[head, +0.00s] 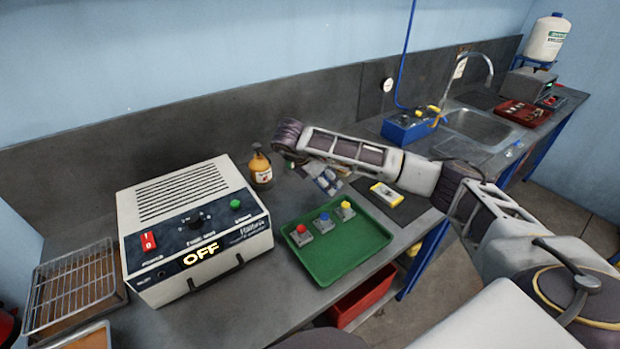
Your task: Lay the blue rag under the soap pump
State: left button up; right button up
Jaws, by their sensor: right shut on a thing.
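The orange-brown soap pump bottle (260,170) with a pale label stands upright on the dark bench, at the back right corner of the white OFF box. My right gripper (328,183) is to the right of the bottle, apart from it, pointing down behind the green tray. It is shut on a small bluish thing, which looks like the blue rag (322,181); the fingers hide much of it. No rag shows under the bottle. My left gripper is out of view.
A green tray (335,268) with red, blue and yellow buttons lies in front of my right gripper. The white box (195,225) and a wire rack (75,285) stand left. A yellow device (386,194), blue box (408,127) and sink (480,127) are right.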

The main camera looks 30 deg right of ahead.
jog(key=w, duration=0.1)
jog(key=w+f, duration=0.1)
jog(key=w, duration=0.1)
jog(key=shift+a+f, duration=0.15)
jog(key=shift+a, duration=0.1)
jog(key=shift+w+a+f+p, duration=0.1)
jog(key=shift+w+f+p, duration=0.25)
jog(key=shift+w, duration=0.3)
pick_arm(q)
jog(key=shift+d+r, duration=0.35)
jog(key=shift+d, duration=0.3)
pick_arm(e)
jog(key=shift+w+f, duration=0.15)
jog(key=shift+w, duration=0.1)
jog(key=shift+w+a+f, duration=0.1)
jog(key=shift+w+f, duration=0.15)
jog(key=shift+w, duration=0.2)
jog(key=shift+w+a+f, duration=0.1)
jog(key=shift+w+f, duration=0.1)
jog(key=shift+w, duration=0.25)
jog(key=shift+w+f, duration=0.65)
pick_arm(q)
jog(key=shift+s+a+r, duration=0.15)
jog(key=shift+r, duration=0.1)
pick_arm(e)
jog(key=shift+w+f, duration=0.1)
